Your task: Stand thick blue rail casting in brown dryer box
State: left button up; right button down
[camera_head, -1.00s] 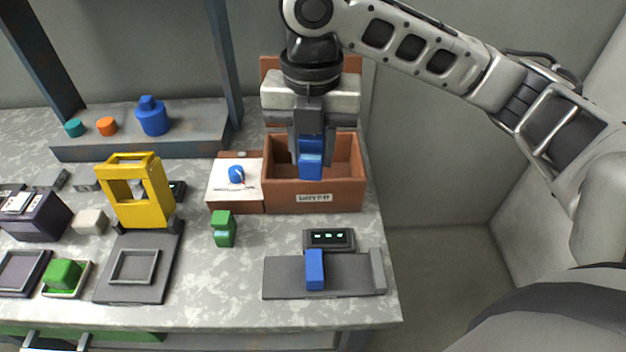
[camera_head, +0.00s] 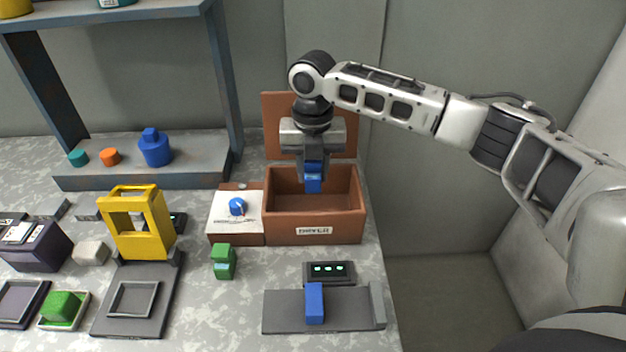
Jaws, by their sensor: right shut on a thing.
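The brown dryer box (camera_head: 340,228), with a "DRYER" label on its front and its lid raised at the back, stands open at the right of the bench. My right gripper (camera_head: 313,184) is over the rear part of the box opening, pointing down. It is shut on a blue rail casting (camera_head: 313,182), held upright with a lighter blue band across it. The casting's lower end is at the box opening; I cannot tell whether it touches the floor. A second blue block (camera_head: 315,303) lies on a grey plate in front. My left gripper is not in view.
A white panel with a blue knob (camera_head: 237,207) adjoins the box's left side. A green part (camera_head: 222,262) stands in front. A display with green lights (camera_head: 329,272) sits behind the grey plate (camera_head: 285,315). A yellow frame (camera_head: 160,240) and a shelf rack stand left.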

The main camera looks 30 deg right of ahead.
aim_at(313, 186)
jog(key=f, duration=0.3)
jog(key=shift+w+d+f+p, duration=0.1)
jog(key=shift+w+p, duration=0.1)
jog(key=shift+p, duration=0.15)
jog(key=shift+f, duration=0.15)
jog(key=shift+f, duration=0.15)
jog(key=shift+f, duration=0.4)
jog(key=c, duration=1.1)
grip_release()
jog(key=shift+f, duration=0.1)
